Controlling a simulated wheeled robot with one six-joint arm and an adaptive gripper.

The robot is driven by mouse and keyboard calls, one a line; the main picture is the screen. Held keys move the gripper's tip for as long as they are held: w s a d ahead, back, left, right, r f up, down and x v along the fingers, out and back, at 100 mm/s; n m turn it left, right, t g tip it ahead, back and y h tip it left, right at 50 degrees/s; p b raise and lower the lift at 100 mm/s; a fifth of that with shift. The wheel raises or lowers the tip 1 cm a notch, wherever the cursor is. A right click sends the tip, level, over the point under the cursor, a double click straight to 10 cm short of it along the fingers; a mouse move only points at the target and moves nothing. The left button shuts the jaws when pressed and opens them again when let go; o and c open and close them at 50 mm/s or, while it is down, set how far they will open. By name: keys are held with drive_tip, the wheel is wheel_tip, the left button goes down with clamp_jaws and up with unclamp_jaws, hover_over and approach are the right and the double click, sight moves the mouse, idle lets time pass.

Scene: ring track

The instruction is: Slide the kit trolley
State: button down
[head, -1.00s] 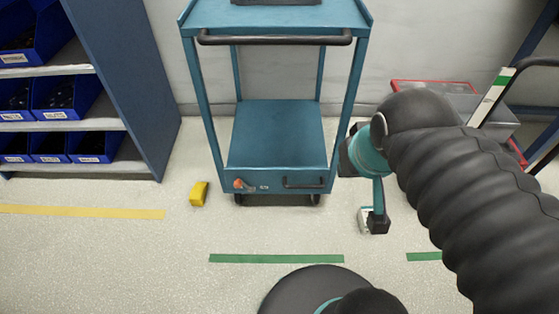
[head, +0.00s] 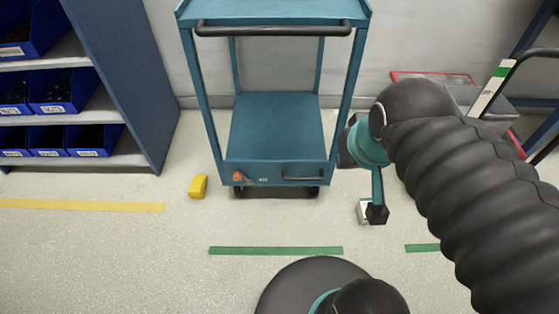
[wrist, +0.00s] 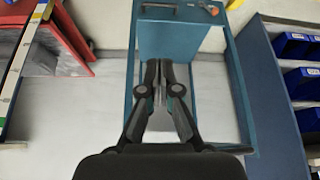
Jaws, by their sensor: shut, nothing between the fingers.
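The kit trolley (head: 277,125) is a teal frame cart in the middle of the head view. It has a black push bar (head: 275,30) across the top and a lower deck. A front panel has an orange knob (head: 239,176) and a small black handle (head: 303,178). In the wrist view the trolley (wrist: 170,35) fills the centre. My gripper (wrist: 158,68) is shut and empty in front of it there, overlapping the teal panel; contact cannot be told.
A yellow block (head: 198,187) lies on the floor left of the trolley. A shelf rack (head: 120,80) with blue bins stands at the left. A red-edged grey case (head: 455,88) is behind my arm. Green tape (head: 275,250) and yellow tape (head: 80,205) mark clear floor.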

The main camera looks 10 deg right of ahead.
drive_tip(key=c, duration=1)
unclamp_jaws()
drive_tip(key=n+t+h+b, duration=0.6)
drive_tip(key=n+t+h, duration=0.2)
drive_tip(key=n, duration=0.5)
approach(274, 32)
drive_tip(key=x, duration=1.1)
drive_tip(key=shift+w+p, duration=0.1)
drive_tip(key=shift+p, duration=0.25)
clamp_jaws()
